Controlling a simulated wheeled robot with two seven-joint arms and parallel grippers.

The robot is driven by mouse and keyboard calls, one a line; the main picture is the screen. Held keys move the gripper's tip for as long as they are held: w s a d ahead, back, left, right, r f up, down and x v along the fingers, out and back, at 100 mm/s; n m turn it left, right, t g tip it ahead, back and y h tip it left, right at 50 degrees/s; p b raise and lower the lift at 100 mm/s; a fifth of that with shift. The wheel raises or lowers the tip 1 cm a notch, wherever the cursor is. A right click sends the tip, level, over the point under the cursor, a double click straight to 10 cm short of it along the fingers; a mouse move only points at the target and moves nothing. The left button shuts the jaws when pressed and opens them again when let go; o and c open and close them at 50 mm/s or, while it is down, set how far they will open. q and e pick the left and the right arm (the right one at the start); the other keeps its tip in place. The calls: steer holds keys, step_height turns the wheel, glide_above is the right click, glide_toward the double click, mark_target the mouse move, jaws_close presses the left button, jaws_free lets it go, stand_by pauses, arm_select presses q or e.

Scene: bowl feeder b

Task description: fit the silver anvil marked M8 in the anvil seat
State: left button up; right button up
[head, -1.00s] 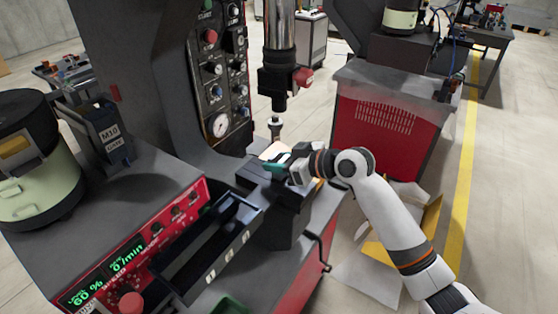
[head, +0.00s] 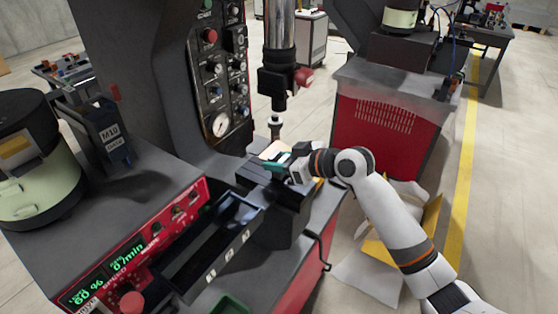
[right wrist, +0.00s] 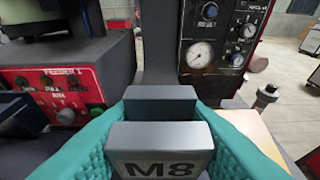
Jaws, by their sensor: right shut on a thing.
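The silver anvil marked M8 (right wrist: 165,148) fills the lower middle of the right wrist view, its label facing the camera. A second grey raised part (right wrist: 160,104) shows just behind the label face, with a dark gap between. My right gripper (head: 274,164) is shut on the anvil, with a teal pad on each side of it (right wrist: 165,130). In the head view the gripper is beside the press punch (head: 275,122), over the dark block (head: 278,195) at the machine's front. The anvil seat cannot be made out clearly. My left gripper is not in view.
A black tray with numbered compartments (head: 205,250) and a red control panel (head: 130,255) lie left of the gripper. The gauge panel (head: 218,85) stands behind. A green bowl feeder (head: 35,165) is far left. A red cabinet (head: 385,125) stands behind right.

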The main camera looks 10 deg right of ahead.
steer(key=shift+f+b, duration=1.1)
steer(key=shift+f, duration=0.5)
steer(key=o, duration=1.2)
steer(key=shift+o, duration=0.6)
steer(key=shift+s, duration=0.1)
steer(key=shift+s+d, duration=0.2)
steer(key=shift+d, duration=0.1)
steer(key=b+v, duration=0.3)
steer(key=v, duration=0.8)
steer(key=shift+r+b, duration=0.25)
steer(key=shift+b, duration=0.05)
